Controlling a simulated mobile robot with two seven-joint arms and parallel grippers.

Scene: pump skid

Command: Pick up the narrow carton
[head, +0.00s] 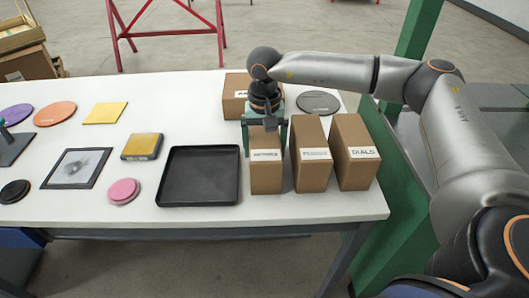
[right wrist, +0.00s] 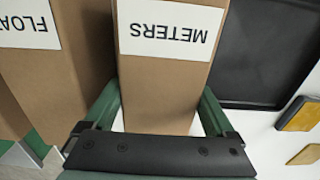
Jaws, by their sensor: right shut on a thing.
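The narrow carton (head: 265,177) is brown with a white label reading METERS. It is upright at the left end of a row of cartons, and it also shows in the right wrist view (right wrist: 160,85). My right gripper (head: 264,138) comes down from above and behind, with its green fingers on either side of the carton, shut on it. In the right wrist view the fingers (right wrist: 158,112) flank the carton. Its base looks level with its neighbours' bases; I cannot tell any small gap from the table. My left gripper is not in view.
A carton labelled FLOATS (right wrist: 50,90) stands close beside it, then the DIALS carton (head: 354,170). Another carton (head: 235,100) stands behind. A black tray (head: 162,203) lies just left. Pads and discs lie further left on the white table (head: 190,100).

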